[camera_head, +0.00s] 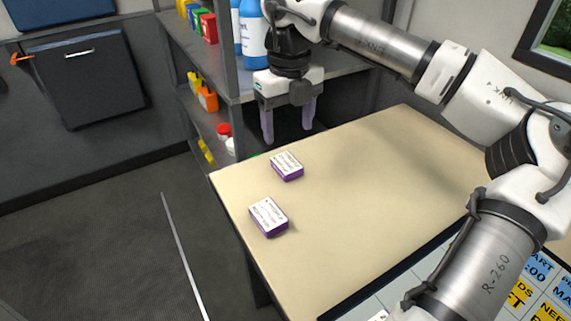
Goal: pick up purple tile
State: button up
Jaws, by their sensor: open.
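Two purple tiles with white, printed tops lie on the beige table (360,190). The farther purple tile (287,166) is near the table's back left edge. The nearer purple tile (268,217) lies closer to the front, near the left edge. My gripper (289,138) points down with its two purple-grey fingers apart. It is open, with nothing between the fingers. It appears above and behind the farther tile in the picture, apart from it. The exact height over the table is hard to tell.
Shelves (212,90) behind the table hold blue-and-white bottles (251,30) and coloured containers close to my gripper. A board with yellow and blue labels (530,290) lies at the lower right. The table's middle and right are clear.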

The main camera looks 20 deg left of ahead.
aim_at(288, 163)
notch_tip(288, 163, down, 9)
jog(key=shift+s+f, duration=0.1)
dwell(0.4)
jog(key=shift+c, duration=0.5)
jog(key=c, duration=1)
jog(key=shift+r, duration=0.25)
